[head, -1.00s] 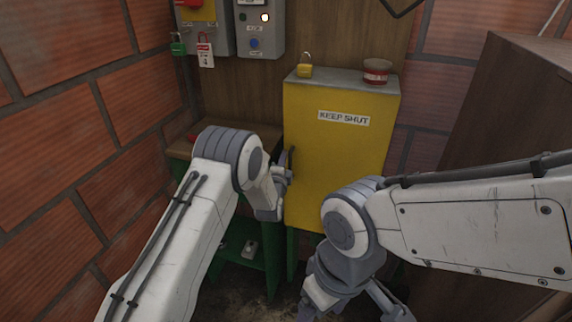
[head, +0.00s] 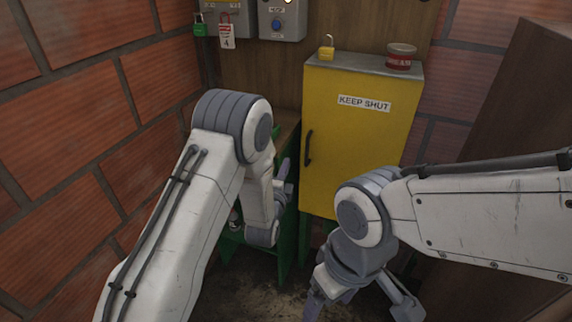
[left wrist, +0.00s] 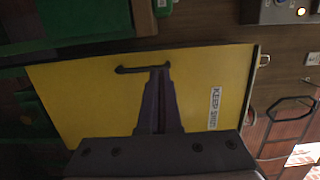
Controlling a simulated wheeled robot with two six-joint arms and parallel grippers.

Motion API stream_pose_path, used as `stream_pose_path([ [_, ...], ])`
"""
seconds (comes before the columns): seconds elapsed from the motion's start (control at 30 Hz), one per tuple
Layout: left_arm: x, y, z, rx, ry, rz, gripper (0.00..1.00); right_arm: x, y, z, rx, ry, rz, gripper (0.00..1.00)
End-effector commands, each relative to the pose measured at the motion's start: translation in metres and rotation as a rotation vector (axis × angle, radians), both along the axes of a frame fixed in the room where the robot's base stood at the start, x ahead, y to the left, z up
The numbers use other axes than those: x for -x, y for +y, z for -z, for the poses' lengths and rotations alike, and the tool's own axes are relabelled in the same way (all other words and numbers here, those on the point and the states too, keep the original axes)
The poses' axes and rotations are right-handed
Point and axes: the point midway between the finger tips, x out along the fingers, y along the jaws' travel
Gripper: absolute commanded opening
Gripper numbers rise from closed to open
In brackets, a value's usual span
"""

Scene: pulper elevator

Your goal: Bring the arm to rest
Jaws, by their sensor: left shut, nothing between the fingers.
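My left gripper (head: 284,178) hangs left of the yellow cabinet (head: 358,140), clear of its dark handle (head: 308,148). Its jaws are partly hidden by my arm in the head view. In the left wrist view the two fingers (left wrist: 159,75) are together with nothing between them, with the yellow door (left wrist: 205,80) beyond. The door looks closed. My right gripper (head: 362,303) points down at the lower middle, its fingers spread and empty.
A yellow padlock (head: 326,48) and a red tin (head: 400,57) stand on the cabinet. Control boxes (head: 282,20) and a green padlock (head: 199,26) are on the back wall. A brick wall (head: 90,130) bounds the left; a brown wooden panel (head: 500,110) stands right.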

Motion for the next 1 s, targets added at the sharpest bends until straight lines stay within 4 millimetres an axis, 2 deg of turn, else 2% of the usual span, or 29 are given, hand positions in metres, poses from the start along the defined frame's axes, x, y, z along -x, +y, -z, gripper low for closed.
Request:
stream_pose_path([
  [0.17, 0.003, -0.002, -0.002, 0.010, 0.009, 0.005, 0.00, 0.000, 0.000, 0.000, 0.000, 0.000, 0.000, 0.81],
  [0.27, 0.005, -0.012, -0.010, 0.061, 0.067, 0.023, 0.00, 0.000, 0.000, -0.004, 0.000, 0.000, 0.000, 0.81],
  [0.37, 0.013, -0.030, -0.021, 0.162, 0.197, 0.048, 0.00, 0.000, 0.000, -0.010, 0.000, 0.000, 0.000, 0.81],
  [0.47, 0.033, -0.051, -0.034, 0.293, 0.383, 0.061, 0.00, 0.000, 0.000, -0.016, 0.000, 0.000, 0.000, 0.81],
  [0.57, 0.064, -0.068, -0.044, 0.413, 0.583, 0.045, 0.00, 0.000, 0.000, -0.022, 0.000, 0.000, 0.000, 0.81],
  [0.73, 0.138, -0.082, -0.061, 0.575, 0.913, -0.051, 0.00, 0.000, 0.000, -0.033, 0.000, 0.000, 0.000, 0.81],
  [0.87, 0.207, -0.079, -0.076, 0.660, 1.148, -0.187, 0.00, 0.000, 0.000, -0.041, 0.000, 0.000, 0.000, 0.81],
  [1.0, 0.285, -0.059, -0.094, 0.700, 1.354, -0.386, 0.00, 0.000, 0.000, -0.049, 0.000, 0.000, 0.000, 0.81],
])
